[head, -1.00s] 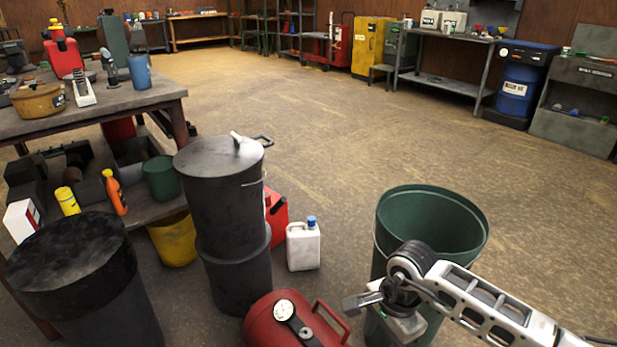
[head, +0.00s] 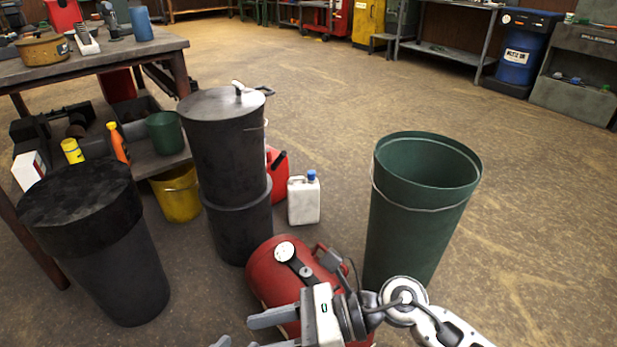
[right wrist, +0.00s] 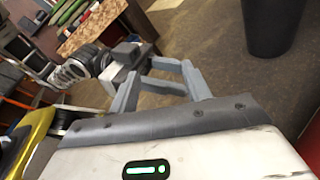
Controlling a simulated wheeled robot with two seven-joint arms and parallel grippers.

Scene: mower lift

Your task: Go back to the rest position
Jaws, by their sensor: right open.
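My right gripper (head: 258,330) comes in from the lower right of the head view, in front of a red tank (head: 262,268). Its jaws are apart with nothing between them, and one finger is partly cut off by the bottom edge. Its two grey fingers also stand apart and empty in the right wrist view (right wrist: 160,82). My left arm does not show in the head view. A grey and black jointed part behind the fingers in the right wrist view may be my left arm, but its jaws cannot be made out.
A tall green bin (head: 415,215) stands beside my right arm. Left are stacked dark bins (head: 225,150), a black drum (head: 105,260), a white jug (head: 304,202) and a loaded workbench (head: 110,72). A yellow thing (right wrist: 28,140) edges the wrist view. Floor beyond the green bin is clear.

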